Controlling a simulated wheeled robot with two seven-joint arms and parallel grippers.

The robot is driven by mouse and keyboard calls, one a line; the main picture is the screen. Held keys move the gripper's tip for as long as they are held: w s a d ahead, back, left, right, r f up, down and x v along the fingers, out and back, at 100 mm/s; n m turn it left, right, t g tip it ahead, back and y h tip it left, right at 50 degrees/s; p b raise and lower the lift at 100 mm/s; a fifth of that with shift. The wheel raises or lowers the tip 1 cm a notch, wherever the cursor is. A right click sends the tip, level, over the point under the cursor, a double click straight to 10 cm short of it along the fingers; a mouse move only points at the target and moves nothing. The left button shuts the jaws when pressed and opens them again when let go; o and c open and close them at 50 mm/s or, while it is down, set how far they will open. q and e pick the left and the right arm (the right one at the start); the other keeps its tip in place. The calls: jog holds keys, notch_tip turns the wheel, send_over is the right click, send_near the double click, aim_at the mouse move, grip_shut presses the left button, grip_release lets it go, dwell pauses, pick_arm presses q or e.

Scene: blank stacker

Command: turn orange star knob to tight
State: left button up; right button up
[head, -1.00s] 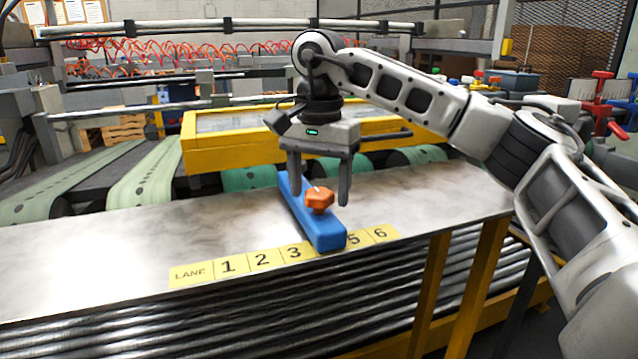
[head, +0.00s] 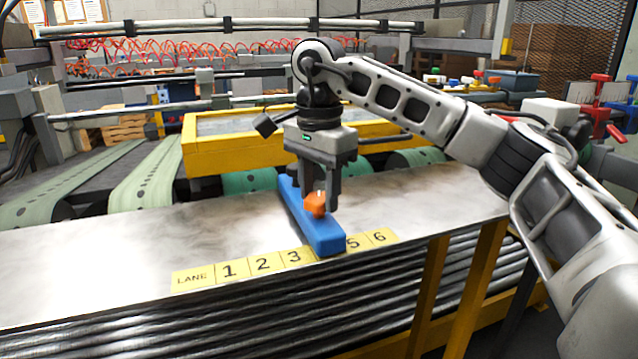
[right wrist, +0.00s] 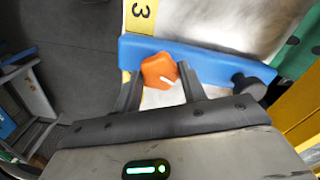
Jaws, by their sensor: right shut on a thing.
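The orange star knob (head: 316,205) sits on top of the blue bar (head: 322,236), which lies across the metal table at the lane strip. My right gripper (head: 320,205) is above the bar, with its fingers down on either side of the knob and shut on it. In the right wrist view the knob (right wrist: 159,71) shows between the two fingertips (right wrist: 160,78), with a white mark on its top. The blue bar (right wrist: 205,66) runs behind it, with a dark round part at one end. My left gripper is not in view.
The yellow lane strip (head: 230,270) shows 1, 2, 3, 5 and 6; the bar's end covers the place between 3 and 5. The metal table (head: 120,250) is clear to the left. A yellow frame (head: 225,145) and green belts stand behind.

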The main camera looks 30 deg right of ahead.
jog(key=m+p, duration=0.1)
jog(key=m, duration=0.3)
jog(key=shift+m, duration=0.3)
jog(key=m, duration=0.2)
jog(key=shift+m+p, duration=0.35)
jog(key=shift+m, duration=0.05)
jog(key=m, duration=0.4)
jog(key=shift+p, duration=0.4)
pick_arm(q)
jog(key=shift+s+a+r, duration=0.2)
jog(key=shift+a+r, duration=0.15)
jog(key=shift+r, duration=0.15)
pick_arm(e)
jog(key=shift+m, duration=1.2)
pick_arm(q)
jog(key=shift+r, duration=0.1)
pick_arm(e)
jog(key=o, duration=1)
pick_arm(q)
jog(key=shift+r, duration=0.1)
